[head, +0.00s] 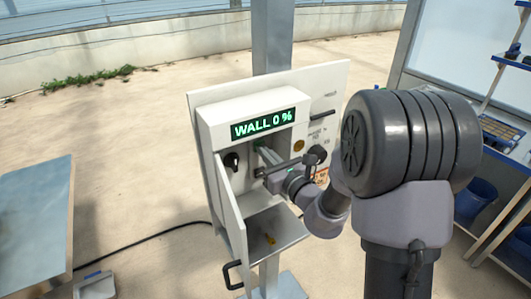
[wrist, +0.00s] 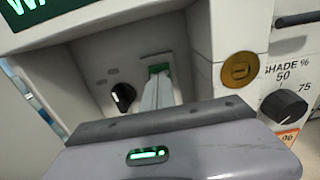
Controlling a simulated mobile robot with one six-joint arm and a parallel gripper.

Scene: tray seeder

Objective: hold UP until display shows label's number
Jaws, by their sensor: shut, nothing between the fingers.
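The green display (head: 264,123) on the white control box reads "WALL 0 %". Part of it shows at the top left of the wrist view (wrist: 40,10). A green button (wrist: 158,68) sits inside the box's recess, mostly behind my fingertips; whether it is UP cannot be read. My gripper (head: 264,151) is shut and empty inside the recess, its fingertips (wrist: 158,82) at the button. Whether they touch or press it I cannot tell. An orange and white label (wrist: 290,138) is below the right-hand dial, its number not readable; it is partly hidden in the head view (head: 322,175).
The box door (head: 230,220) hangs open at the left, with a black handle (head: 232,275). A black knob (wrist: 123,97) is left of the button. The shade dial (wrist: 284,109) and a brass disc (wrist: 240,70) are on the right. A table (head: 35,220) stands left.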

